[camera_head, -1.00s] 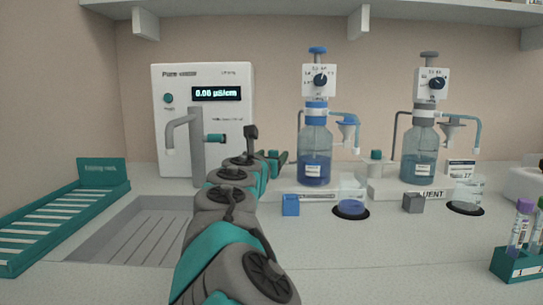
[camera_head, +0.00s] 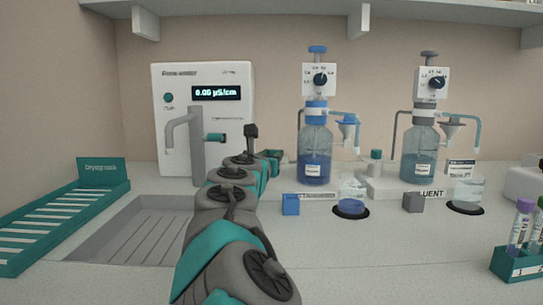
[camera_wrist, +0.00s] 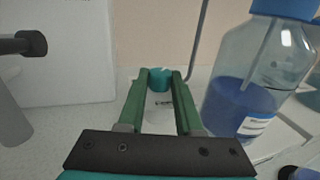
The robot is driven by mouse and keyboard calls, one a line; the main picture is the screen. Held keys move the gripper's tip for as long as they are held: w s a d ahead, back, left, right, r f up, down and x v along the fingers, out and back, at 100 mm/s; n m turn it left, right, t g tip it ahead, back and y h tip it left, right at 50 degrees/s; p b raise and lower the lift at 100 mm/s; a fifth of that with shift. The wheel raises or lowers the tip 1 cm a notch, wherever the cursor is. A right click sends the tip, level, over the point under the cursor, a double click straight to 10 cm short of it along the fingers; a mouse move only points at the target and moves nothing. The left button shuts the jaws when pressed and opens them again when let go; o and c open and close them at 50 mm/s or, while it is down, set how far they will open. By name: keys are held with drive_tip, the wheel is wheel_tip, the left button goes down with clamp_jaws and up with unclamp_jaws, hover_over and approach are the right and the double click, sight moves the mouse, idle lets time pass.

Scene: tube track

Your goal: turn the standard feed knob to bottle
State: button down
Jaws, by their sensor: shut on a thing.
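The standard feed knob (camera_wrist: 160,80) is a small teal cap on the white base, left of the blue-liquid bottle (camera_head: 314,158). In the wrist view my gripper (camera_wrist: 160,74) has its two green fingers closed around the knob, one on each side. That bottle (camera_wrist: 238,100) stands close to the right finger. In the head view my gripper (camera_head: 275,155) is left of the bottle and hides the knob. The small marking on the base between the fingers is too small to read.
A second bottle (camera_head: 418,155) with its own teal knob (camera_head: 376,157) stands to the right. The pure water unit (camera_head: 203,120) and its tap (camera_head: 180,135) are on the left. A blue block (camera_head: 291,205) and a beaker (camera_head: 352,188) sit in front of the blue-liquid bottle.

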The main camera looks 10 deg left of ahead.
drive_tip(key=shift+d, duration=0.1)
drive_tip(key=shift+d+r+n+y, duration=0.1)
drive_tip(key=shift+n+y, duration=0.4)
drive_tip(key=shift+y, duration=0.3)
drive_tip(key=n+y, duration=0.1)
drive_tip(key=n+g+y, duration=0.1)
drive_tip(key=y, duration=0.1)
drive_tip(key=n+y, duration=0.1)
drive_tip(key=y, duration=0.1)
drive_tip(key=shift+w+d+n, duration=0.1)
drive_tip(key=shift+d+n, duration=0.2)
drive_tip(key=shift+d, duration=0.1)
drive_tip(key=y, duration=0.1)
drive_tip(key=n+g+y+b, duration=0.1)
drive_tip(key=shift+f+n+g+y, duration=0.2)
drive_tip(key=shift+n+g+y, duration=0.1)
drive_tip(key=shift+n+y+b, duration=0.3)
drive_tip(key=shift+y+b, duration=0.1)
drive_tip(key=shift+r+n+g+y, duration=0.2)
drive_tip(key=shift+n+g+y, duration=0.2)
drive_tip(key=shift+g+y, duration=0.15)
drive_tip(key=shift+a, duration=0.1)
drive_tip(key=c, duration=0.6)
unclamp_jaws()
drive_tip(key=shift+m+t+h, duration=0.35)
drive_tip(key=shift+m+h, duration=0.05)
drive_tip(key=shift+h, duration=0.15)
